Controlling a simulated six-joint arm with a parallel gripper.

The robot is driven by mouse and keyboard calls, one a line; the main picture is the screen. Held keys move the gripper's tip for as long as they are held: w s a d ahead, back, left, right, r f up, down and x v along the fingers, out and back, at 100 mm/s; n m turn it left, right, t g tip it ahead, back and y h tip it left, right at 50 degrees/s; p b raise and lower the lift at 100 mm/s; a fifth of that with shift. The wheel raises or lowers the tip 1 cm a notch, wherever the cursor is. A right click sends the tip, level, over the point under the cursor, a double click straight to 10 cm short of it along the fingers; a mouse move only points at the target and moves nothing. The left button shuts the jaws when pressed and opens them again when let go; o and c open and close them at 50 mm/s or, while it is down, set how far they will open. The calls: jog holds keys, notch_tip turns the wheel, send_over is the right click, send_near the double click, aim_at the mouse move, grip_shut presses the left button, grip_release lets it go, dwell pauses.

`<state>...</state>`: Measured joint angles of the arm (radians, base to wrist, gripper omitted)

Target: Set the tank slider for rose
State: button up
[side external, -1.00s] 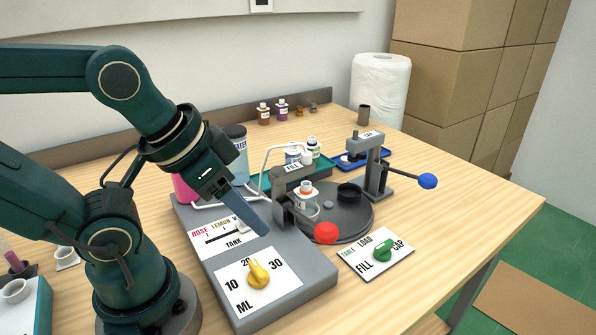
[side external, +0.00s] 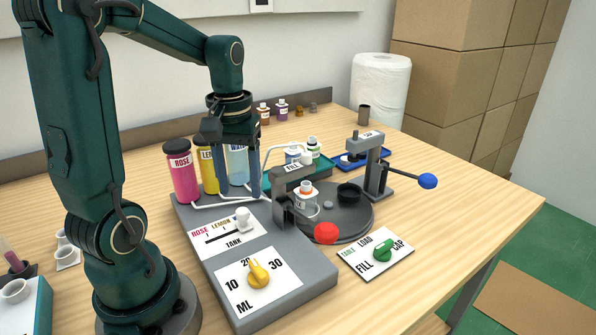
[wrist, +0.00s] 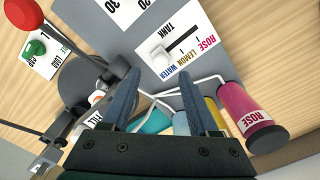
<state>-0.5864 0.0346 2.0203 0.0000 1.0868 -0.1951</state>
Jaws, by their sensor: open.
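The tank slider's white knob (side external: 242,216) stands at the right end of its slot on the white TANK plate (side external: 222,240). In the wrist view the knob (wrist: 161,54) is at the WATER end, away from the ROSE label (wrist: 207,40). My gripper (side external: 240,190) points down with its fingers apart and empty, above and behind the knob in the side view, not touching it. In the wrist view my gripper (wrist: 160,72) shows both fingers, with the knob just beyond the gap between their tips. The pink ROSE tank (side external: 181,172) stands at the rear left.
The yellow LEMON tank (side external: 208,170) and blue water tank (side external: 236,165) stand near my fingers, with white pipes in front. The yellow ML dial (side external: 258,273) is in front of the slider. The FILL press (side external: 291,190) with its red knob (side external: 326,233) stands to the right.

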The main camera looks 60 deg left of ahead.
aim_at(242, 210)
jog(key=shift+f, duration=2.55)
grip_shut()
